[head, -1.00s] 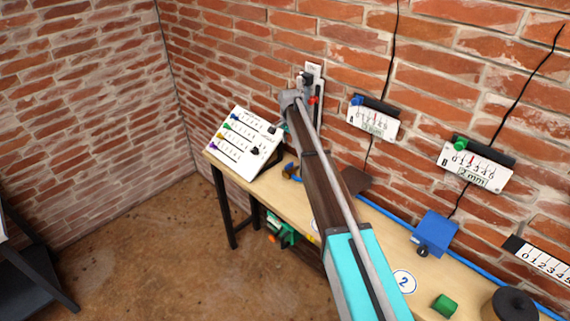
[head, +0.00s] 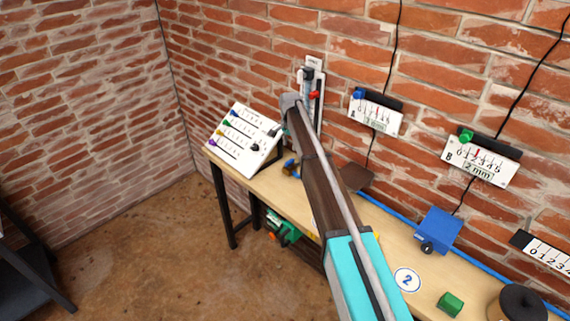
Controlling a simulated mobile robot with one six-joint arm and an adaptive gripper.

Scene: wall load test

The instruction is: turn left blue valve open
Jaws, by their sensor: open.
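The blue valve (head: 289,165) is small, with a blue handle and a brass-coloured body, at the left end of the workbench beside the arm. Its handle angle is too small to tell. My arm reaches across the bench to its left end. My gripper (head: 276,131) is small and dark, mostly hidden at the far end of the arm, in front of the white panel's right edge. It appears above the valve in the picture and apart from it. I see nothing held, though the fingertips are hard to make out.
A white sloped panel (head: 238,134) with coloured knobs stands at the bench's left end. Gauges A (head: 376,113) and B (head: 480,162) hang on the brick wall. A blue box (head: 437,231), green block (head: 450,304) and dark round weight (head: 522,302) occupy the right bench.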

